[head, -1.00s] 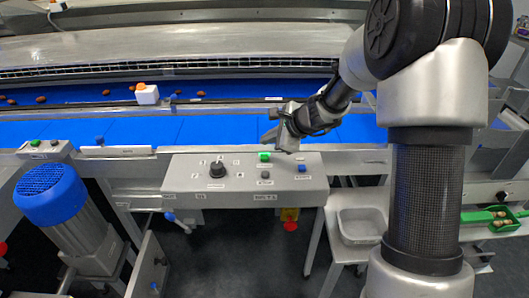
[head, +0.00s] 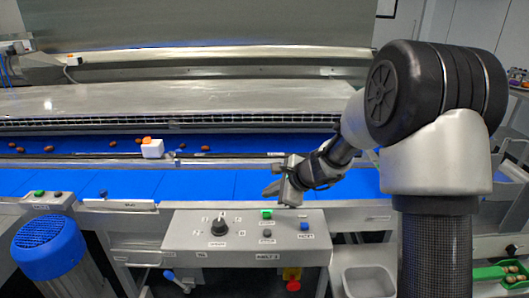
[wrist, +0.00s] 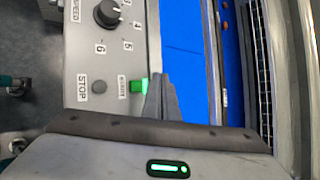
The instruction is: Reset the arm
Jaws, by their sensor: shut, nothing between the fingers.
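My gripper (head: 272,191) is at the upper edge of the grey control panel (head: 180,240), near the green button (head: 267,214). Its fingers are together with nothing between them. In the wrist view the shut fingers (wrist: 162,90) point past the green button (wrist: 138,86), overlapping its edge; I cannot tell whether they touch it. The panel also carries a black speed knob (head: 220,226), a grey stop button (head: 267,233) and a blue button (head: 304,226). My arm reaches in from the right.
A blue belt (head: 150,186) runs behind the panel. Several brown dates lie on the farther belt near a white block (head: 152,149) with an orange top. A blue motor (head: 48,246) stands at left. A grey bin (head: 368,281) and a green tray (head: 488,272) are at lower right.

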